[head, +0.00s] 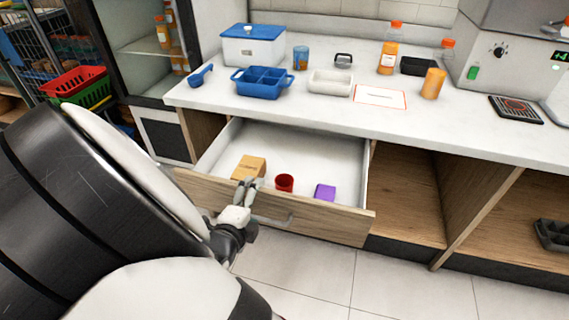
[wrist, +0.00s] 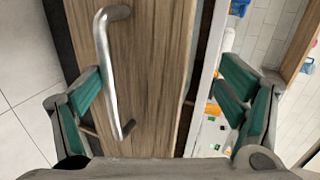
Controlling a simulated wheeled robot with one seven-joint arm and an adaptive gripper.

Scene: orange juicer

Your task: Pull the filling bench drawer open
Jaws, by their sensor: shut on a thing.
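The filling bench drawer (head: 222,188) is pulled well out from under the white counter. It has a wood front and a white inside. Its metal handle (head: 272,220) runs along the front and also shows in the wrist view (wrist: 106,70). My gripper (head: 247,186) is at the left part of the drawer front, shut on the drawer. In the wrist view its green-padded fingers look wide apart, with the handle and wood front between them. I cannot tell exactly where the fingers touch. A tan box (head: 249,167), red cup (head: 285,183) and purple block (head: 325,192) are in the drawer.
Open wood shelves (head: 408,200) are to the right. Tiled floor (head: 320,275) in front of the drawer is clear.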

